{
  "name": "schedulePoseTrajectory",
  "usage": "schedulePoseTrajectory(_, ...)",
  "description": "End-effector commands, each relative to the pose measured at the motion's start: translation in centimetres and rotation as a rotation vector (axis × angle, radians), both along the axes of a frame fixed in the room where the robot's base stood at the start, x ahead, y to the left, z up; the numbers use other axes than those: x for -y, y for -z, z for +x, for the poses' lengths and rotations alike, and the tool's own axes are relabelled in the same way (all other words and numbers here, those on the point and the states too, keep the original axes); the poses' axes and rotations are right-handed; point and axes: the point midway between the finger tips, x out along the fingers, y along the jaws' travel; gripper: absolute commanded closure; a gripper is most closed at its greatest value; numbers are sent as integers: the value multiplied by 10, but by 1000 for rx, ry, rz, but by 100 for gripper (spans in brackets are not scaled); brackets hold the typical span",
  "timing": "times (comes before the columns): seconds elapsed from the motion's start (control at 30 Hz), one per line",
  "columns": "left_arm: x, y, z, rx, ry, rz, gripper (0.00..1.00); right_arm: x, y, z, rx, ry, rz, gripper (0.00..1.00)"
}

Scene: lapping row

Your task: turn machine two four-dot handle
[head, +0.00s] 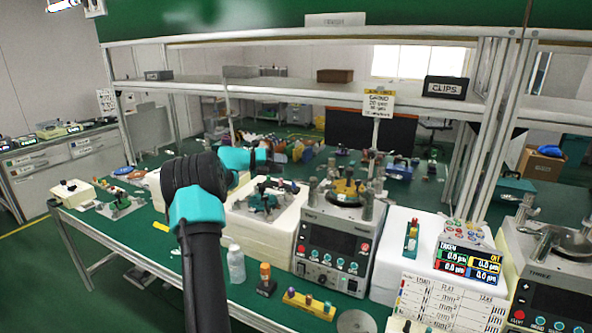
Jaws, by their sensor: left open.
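A grey lapping machine (332,245) with a dark screen and teal front knobs stands at the bench's middle. Upright posts and a yellow piece (347,187) are on its top. A similar machine (553,280) is cut off at the right edge. Their small labels and any four-dot mark are too small for me to read, so I cannot tell which handle has four dots. My left gripper (268,155) is open and appears empty, up and left of the middle machine and apart from it. My left arm hides part of the bench. My right gripper is not in view.
White blocks (262,232) with a green-topped fixture stand left of the middle machine. A readout box (467,264) stands right. Shelf posts (492,130) rise behind.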

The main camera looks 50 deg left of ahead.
Motion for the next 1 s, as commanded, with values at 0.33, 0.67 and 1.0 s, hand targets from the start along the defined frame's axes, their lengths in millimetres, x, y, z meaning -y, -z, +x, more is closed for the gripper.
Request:
schedulePoseTrajectory(0.33,-1,3,-2,-7,5,4,57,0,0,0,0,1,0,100)
schedulePoseTrajectory(0.67,8,8,20,-6,6,2,57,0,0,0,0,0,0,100)
schedulePoseTrajectory(1.0,30,20,71,-5,7,2,57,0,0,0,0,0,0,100)
